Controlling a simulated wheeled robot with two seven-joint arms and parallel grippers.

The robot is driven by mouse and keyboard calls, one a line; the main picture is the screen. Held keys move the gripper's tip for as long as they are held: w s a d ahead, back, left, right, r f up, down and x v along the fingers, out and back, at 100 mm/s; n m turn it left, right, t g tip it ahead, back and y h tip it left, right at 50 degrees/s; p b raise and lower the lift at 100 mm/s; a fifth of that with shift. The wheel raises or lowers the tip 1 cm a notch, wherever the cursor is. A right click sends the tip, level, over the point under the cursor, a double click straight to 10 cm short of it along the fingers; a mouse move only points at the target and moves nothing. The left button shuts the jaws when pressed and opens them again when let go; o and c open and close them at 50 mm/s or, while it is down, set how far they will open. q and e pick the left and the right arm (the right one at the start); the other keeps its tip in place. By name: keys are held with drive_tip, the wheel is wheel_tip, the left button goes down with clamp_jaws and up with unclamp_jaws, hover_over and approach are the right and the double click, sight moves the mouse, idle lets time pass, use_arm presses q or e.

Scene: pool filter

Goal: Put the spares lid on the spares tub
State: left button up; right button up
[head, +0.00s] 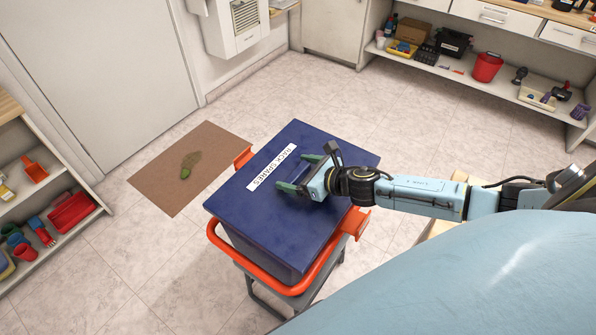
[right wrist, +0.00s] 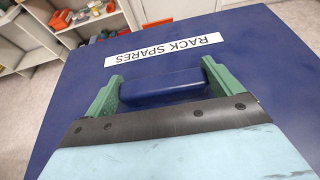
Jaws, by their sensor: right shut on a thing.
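The spares lid (head: 252,207) is a flat dark blue lid with a white label reading "RACK SPARES". It lies over the top of the blue spares tub (head: 262,248), and I cannot tell whether it is fully seated. My right gripper (head: 299,174) is at the lid's raised handle. In the right wrist view its green fingers stand on both sides of the blue handle (right wrist: 162,88), shut on it. The tub's inside is hidden under the lid. My left gripper is not in view.
The tub stands on a grey stand with an orange rail (head: 233,249). A brown mat (head: 160,190) with a greenish stain lies to the left. Shelves with a red bucket (head: 487,67) stand at the back right, more shelves at the left. The tiled floor between is clear.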

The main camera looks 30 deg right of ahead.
drive_tip(key=shift+f, duration=0.15)
idle(0.3)
drive_tip(key=o, duration=0.9)
wheel_tip(320, 180, up, 5)
hover_over(339, 202)
idle(0.4)
